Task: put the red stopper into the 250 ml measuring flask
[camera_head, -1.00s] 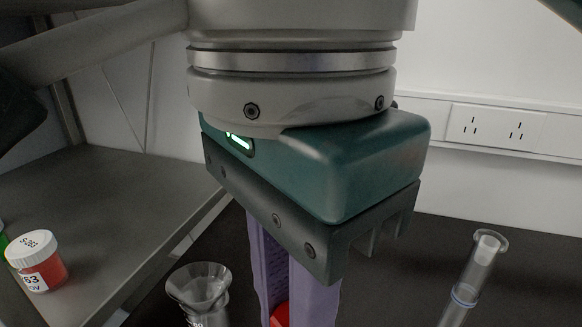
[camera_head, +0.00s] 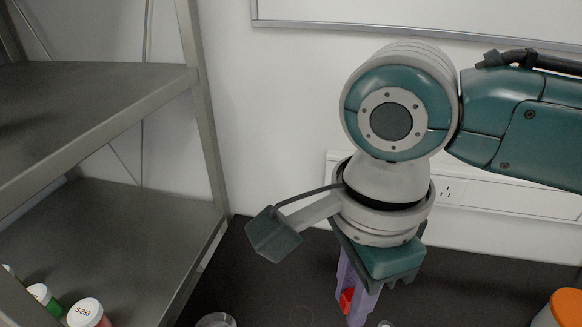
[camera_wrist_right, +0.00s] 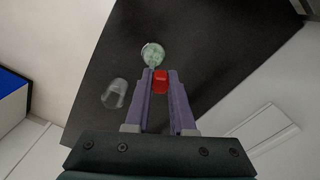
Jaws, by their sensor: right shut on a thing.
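My right gripper (camera_head: 352,308) points down over the dark bench with its purple fingers shut on the red stopper (camera_head: 347,300). The right wrist view shows the stopper (camera_wrist_right: 160,78) between the fingertips (camera_wrist_right: 160,86). Just beyond it in that view is a round, pale greenish glass vessel (camera_wrist_right: 152,54). A clear glass vessel (camera_wrist_right: 115,93) lies to the left of the fingers there. I cannot tell which is the 250 ml measuring flask, nor whether the stopper touches either. In the head view, a glass rim (camera_head: 215,320) is cut off at the lower edge. My left gripper is not in view.
A metal shelf rack (camera_head: 130,210) stands at the left. White-capped jars, one red (camera_head: 86,312) and one green (camera_head: 42,294), are on its lower shelf. An orange-capped container (camera_head: 566,306) is at the lower right. A wall socket rail runs behind the dark bench (camera_head: 290,270).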

